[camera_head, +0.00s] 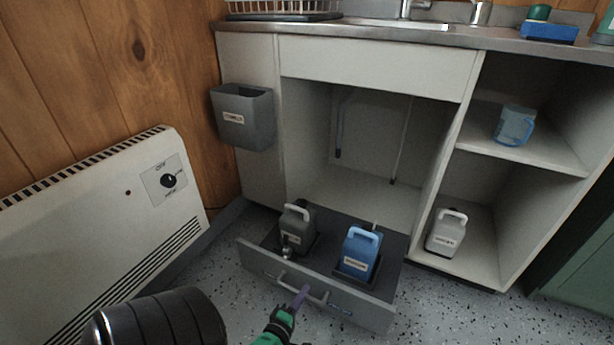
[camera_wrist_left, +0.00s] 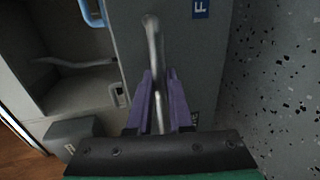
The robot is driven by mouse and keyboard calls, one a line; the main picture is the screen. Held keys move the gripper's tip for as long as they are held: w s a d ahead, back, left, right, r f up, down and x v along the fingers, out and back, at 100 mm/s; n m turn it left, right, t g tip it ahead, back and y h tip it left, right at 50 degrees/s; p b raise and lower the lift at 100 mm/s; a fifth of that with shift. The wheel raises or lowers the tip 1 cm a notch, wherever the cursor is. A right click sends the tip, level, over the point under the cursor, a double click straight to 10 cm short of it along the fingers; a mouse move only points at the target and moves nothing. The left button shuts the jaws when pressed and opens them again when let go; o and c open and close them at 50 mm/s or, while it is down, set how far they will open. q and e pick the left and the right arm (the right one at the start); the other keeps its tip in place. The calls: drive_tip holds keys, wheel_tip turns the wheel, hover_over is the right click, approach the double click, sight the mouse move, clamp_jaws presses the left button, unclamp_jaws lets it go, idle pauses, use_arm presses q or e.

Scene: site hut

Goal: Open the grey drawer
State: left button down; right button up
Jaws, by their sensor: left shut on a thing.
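The grey drawer (camera_head: 262,262) is at the bottom of the sink cabinet. It is pulled out, with its inside showing in the head view. Its light curved handle (camera_head: 318,299) is on the front panel. My left gripper (camera_head: 301,294), with purple fingers, is at the handle. In the left wrist view the fingers (camera_wrist_left: 158,85) are shut around the handle bar (camera_wrist_left: 152,38), in front of the grey front panel (camera_wrist_left: 208,60). A grey jug (camera_head: 294,232) and a blue jug (camera_head: 358,254) stand in the drawer. My right gripper is not in view.
A white heater (camera_head: 95,235) stands at the left. A grey bin (camera_head: 243,118) hangs on the cabinet. Speckled floor (camera_head: 440,310) is free to the right of the drawer.

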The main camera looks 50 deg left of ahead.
use_arm(q)
drive_tip(key=shift+s+d, duration=0.3)
drive_tip(key=shift+s, duration=0.3)
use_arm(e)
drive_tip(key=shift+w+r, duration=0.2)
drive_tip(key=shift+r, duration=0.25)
use_arm(q)
drive_tip(key=c, duration=0.8)
unclamp_jaws()
drive_tip(key=shift+c, duration=0.2)
